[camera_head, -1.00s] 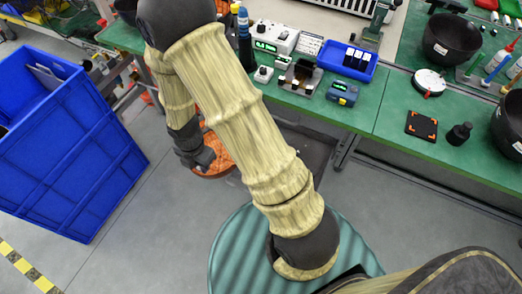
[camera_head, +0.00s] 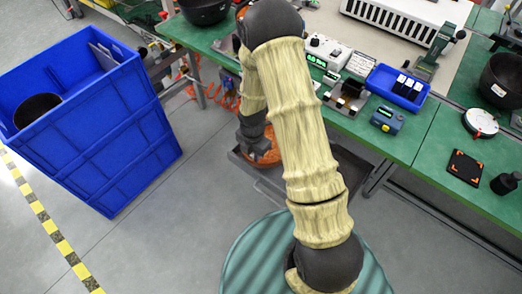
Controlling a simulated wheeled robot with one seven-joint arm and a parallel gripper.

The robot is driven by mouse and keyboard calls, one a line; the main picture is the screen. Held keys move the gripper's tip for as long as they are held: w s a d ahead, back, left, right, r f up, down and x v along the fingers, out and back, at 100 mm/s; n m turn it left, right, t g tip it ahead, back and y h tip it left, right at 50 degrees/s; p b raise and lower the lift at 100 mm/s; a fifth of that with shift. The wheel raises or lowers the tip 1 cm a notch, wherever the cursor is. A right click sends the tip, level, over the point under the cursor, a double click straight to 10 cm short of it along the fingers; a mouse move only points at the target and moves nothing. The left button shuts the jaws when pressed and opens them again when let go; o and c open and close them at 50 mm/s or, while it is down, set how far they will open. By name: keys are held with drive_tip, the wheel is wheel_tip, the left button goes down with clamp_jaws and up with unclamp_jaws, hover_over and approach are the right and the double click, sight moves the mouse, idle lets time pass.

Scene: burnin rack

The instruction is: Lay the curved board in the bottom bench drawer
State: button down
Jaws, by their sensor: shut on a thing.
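My gripper (camera_head: 254,140), partly behind my own arm in the head view, is shut on the orange curved board (camera_head: 263,154). The bottom bench drawer (camera_head: 262,186) is pulled out below the green bench, a dark shallow tray with its near-left rim in view. The board appears over the drawer's left part; I cannot tell its height above the drawer floor. My arm hides the middle of the drawer, and its right part (camera_head: 352,170) looks dark and empty.
A big blue crate (camera_head: 105,125) with a dark bowl (camera_head: 37,108) in it stands at left. The green bench (camera_head: 395,147) holds a blue tray (camera_head: 395,88), instruments and bowls. Grey floor (camera_head: 200,225) is clear between crate and drawer.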

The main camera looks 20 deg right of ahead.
sight(261, 160)
drive_tip(key=w+d+f, duration=0.2)
drive_tip(key=d, duration=0.1)
drive_tip(key=shift+w+d+f, duration=0.1)
drive_tip(key=shift+w+f, duration=0.05)
drive_tip(key=shift+f, duration=0.25)
drive_tip(key=c, duration=1.4)
unclamp_jaws()
drive_tip(key=shift+f, duration=0.1)
wheel_tip(261, 160, up, 12)
drive_tip(key=p, duration=0.1)
